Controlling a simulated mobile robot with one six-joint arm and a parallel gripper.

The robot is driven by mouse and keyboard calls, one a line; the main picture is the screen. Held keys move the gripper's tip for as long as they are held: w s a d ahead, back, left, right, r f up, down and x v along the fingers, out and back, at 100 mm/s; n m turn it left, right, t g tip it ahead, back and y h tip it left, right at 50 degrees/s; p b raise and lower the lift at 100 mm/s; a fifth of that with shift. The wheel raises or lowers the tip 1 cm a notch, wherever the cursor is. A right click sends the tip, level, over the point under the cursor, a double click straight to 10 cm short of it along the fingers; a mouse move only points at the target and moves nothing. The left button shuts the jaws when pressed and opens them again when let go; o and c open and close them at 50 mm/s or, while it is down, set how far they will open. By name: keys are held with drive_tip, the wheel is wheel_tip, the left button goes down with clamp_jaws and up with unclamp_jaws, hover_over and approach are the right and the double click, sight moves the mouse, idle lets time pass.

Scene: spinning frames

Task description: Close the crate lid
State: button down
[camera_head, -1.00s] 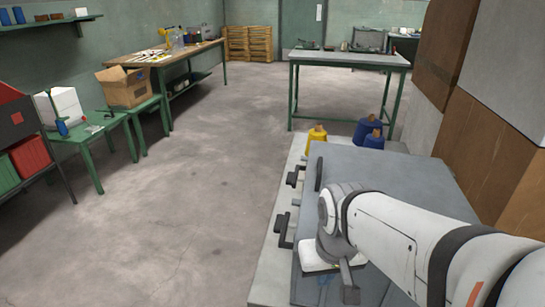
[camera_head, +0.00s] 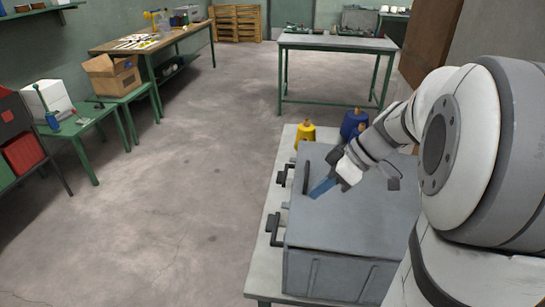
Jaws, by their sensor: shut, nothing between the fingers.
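The grey crate (camera_head: 335,277) stands on a pale green-legged table, its front wall facing me. Its grey lid (camera_head: 350,220) lies flat over the top, and no open gap shows along the front edge. I cannot tell whether it is fully seated. A dark handle (camera_head: 306,177) is at the lid's left edge. Black latches stick out on the crate's left side, one far (camera_head: 283,175) and one near (camera_head: 272,231). My gripper (camera_head: 321,189) is shut and empty, its blue fingers at the lid's far left part, close to the handle. I cannot tell if they touch the lid.
A yellow container (camera_head: 305,134) and blue containers (camera_head: 354,123) stand behind the crate. A green-legged workbench (camera_head: 340,43) is farther back. A cardboard box (camera_head: 112,75) sits on a bench at the left. The floor (camera_head: 170,200) left of the crate's table is clear.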

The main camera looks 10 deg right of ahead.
drive_tip(key=w+d+r+n+t+y, duration=0.1)
drive_tip(key=w+d+r+n+y, duration=0.1)
drive_tip(key=w+d+r+n, duration=0.15)
drive_tip(key=p, duration=0.2)
hover_over(294, 206)
wheel_tip(294, 206, down, 8)
drive_tip(key=shift+a+r, duration=0.1)
drive_tip(key=shift+a, duration=0.05)
wheel_tip(294, 206, down, 2)
drive_tip(key=shift+f, duration=0.25)
drive_tip(key=shift+f+p, duration=0.3)
drive_tip(key=shift+f, duration=0.4)
